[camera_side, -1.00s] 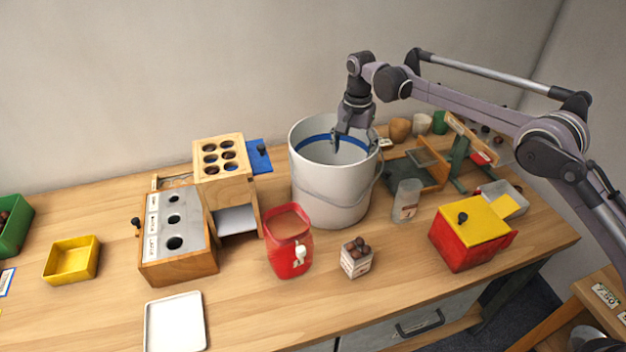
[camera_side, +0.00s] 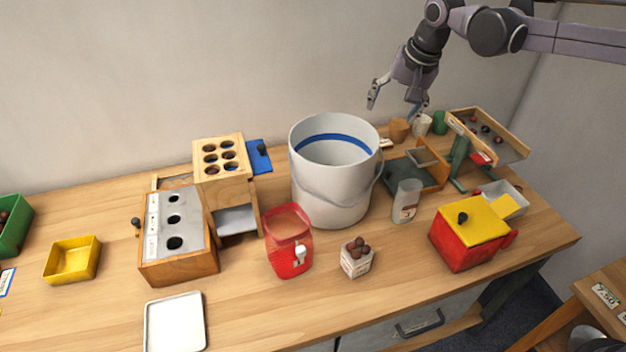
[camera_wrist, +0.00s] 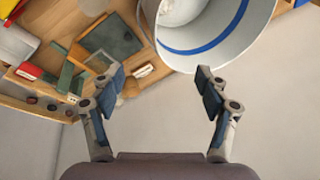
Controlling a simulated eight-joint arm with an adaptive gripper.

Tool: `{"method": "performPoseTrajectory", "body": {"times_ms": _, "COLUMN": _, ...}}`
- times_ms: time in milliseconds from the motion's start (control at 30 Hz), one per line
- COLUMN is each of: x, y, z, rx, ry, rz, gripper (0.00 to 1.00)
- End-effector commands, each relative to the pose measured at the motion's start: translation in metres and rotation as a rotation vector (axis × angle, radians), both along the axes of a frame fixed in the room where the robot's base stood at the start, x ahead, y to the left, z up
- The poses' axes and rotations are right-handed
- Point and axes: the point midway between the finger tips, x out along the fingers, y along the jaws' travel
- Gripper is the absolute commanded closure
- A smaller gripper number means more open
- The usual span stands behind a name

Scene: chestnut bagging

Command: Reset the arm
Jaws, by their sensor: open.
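My gripper (camera_side: 394,99) is open and empty, high above the back right of the table in the side view. Its fingers point down, to the right of and above the white bucket (camera_side: 322,193). In the wrist view my gripper (camera_wrist: 162,88) shows two spread fingers with nothing between them. The bucket (camera_wrist: 205,62) with its blue inner band lies beyond the fingertips there, apart from them. The bucket stands upright on the table; its bottom inside is hidden in the side view.
A red bag (camera_side: 289,252), a small box of chestnuts (camera_side: 356,264) and a red box with a yellow lid (camera_side: 470,245) stand in front. A wooden sorter (camera_side: 225,181) is left of the bucket. A tilted wooden tray (camera_side: 507,141) stands at the right. The air around my gripper is clear.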

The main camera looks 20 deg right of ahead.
Motion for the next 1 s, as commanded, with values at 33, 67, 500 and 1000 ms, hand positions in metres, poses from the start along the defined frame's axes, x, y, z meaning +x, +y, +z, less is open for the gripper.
{"method": "performPoseTrajectory", "body": {"times_ms": 33, "x": -0.013, "y": -0.009, "z": 0.008, "rx": -0.008, "ry": -0.015, "rz": 0.019, "gripper": 0.25}}
{"method": "performPoseTrajectory", "body": {"times_ms": 67, "x": -0.021, "y": -0.014, "z": 0.012, "rx": -0.014, "ry": -0.024, "rz": 0.034, "gripper": 0.25}}
{"method": "performPoseTrajectory", "body": {"times_ms": 500, "x": -0.138, "y": -0.071, "z": 0.034, "rx": -0.119, "ry": -0.151, "rz": 0.233, "gripper": 0.25}}
{"method": "performPoseTrajectory", "body": {"times_ms": 1000, "x": -0.260, "y": -0.112, "z": -0.015, "rx": -0.278, "ry": -0.276, "rz": 0.434, "gripper": 0.25}}
